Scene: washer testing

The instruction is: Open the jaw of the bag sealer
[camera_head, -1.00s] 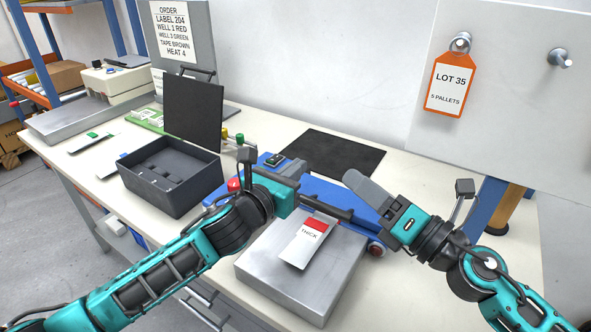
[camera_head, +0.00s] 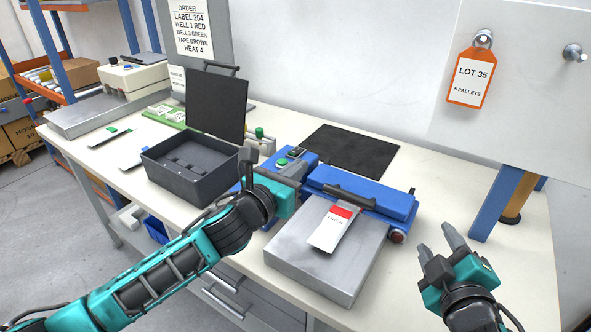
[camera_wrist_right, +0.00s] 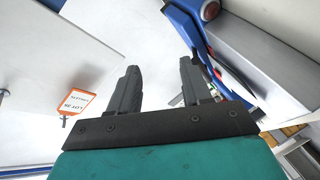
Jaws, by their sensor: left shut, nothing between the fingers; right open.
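The bag sealer has a blue body and jaw bar (camera_head: 385,201), a black handle (camera_head: 349,196) and a grey metal plate (camera_head: 310,255). The jaw bar lies low across the back of the plate; any gap under it is too small to tell. A pale pouch with a red-and-white label (camera_head: 332,232) lies on the plate, its far end by the jaw. My left gripper (camera_head: 303,170) is shut and empty by the sealer's left control box (camera_head: 287,160). My right gripper (camera_head: 436,242) is open and empty, right of the sealer; its spread fingers show in the right wrist view (camera_wrist_right: 160,90).
A dark open-lidded box (camera_head: 185,178) stands left of the sealer. A black mat (camera_head: 350,149) lies behind it. A white panel with an orange LOT 35 tag (camera_head: 469,78) and a blue post (camera_head: 495,205) stand at the right.

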